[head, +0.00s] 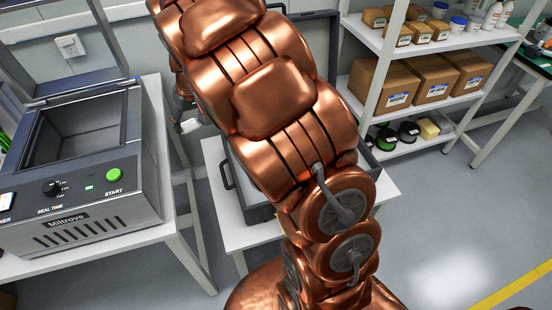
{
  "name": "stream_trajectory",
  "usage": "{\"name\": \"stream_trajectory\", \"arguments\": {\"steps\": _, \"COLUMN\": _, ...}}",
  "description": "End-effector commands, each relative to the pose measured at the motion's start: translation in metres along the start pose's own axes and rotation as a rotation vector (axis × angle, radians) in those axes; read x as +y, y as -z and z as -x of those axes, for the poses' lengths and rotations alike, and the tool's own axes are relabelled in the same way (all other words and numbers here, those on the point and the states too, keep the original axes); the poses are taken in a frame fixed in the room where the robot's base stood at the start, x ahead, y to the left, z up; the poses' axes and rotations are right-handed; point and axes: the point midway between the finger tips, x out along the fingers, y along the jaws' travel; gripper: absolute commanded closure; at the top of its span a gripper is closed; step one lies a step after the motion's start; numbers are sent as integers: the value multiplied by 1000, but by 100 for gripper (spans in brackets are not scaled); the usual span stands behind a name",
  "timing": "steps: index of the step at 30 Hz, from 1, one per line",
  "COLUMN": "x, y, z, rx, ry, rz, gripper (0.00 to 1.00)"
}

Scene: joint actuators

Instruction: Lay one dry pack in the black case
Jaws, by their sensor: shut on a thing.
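The black case (226,176) stands open on a small white table, mostly hidden behind my copper arm. Its raised lid (326,38) shows at the back, right of the arm. My gripper (187,118) shows only in part at the left edge of the arm, between the sealing machine and the case. It is shut on a small white dry pack (190,125), held left of the case and apart from its visible rim. The inside of the case is almost wholly covered by the arm, so its contents cannot be told.
A grey sealing machine (85,185) with a green start button stands on the left table. A white shelf rack (395,30) at the right holds cardboard boxes (433,78), bottles and dark spools (386,138). The white table (245,237) has bare room in front of the case.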

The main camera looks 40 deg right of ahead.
Motion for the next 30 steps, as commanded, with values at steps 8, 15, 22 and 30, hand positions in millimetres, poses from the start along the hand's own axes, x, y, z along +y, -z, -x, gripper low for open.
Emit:
{"name": "stream_trajectory", "arguments": {"steps": 8, "x": 96, "y": -5, "z": -73, "rx": 10, "ry": -17, "rz": -106, "gripper": 60}}
{"name": "stream_trajectory", "arguments": {"steps": 15, "x": 204, "y": -24, "z": -136, "rx": 28, "ry": -47, "rz": -220, "gripper": 60}}
{"name": "stream_trajectory", "arguments": {"steps": 22, "x": 278, "y": -46, "z": -172, "rx": 42, "ry": -72, "rz": -299, "gripper": 60}}
{"name": "stream_trajectory", "arguments": {"steps": 30, "x": 315, "y": -57, "z": -181, "rx": 47, "ry": -84, "rz": -332, "gripper": 60}}
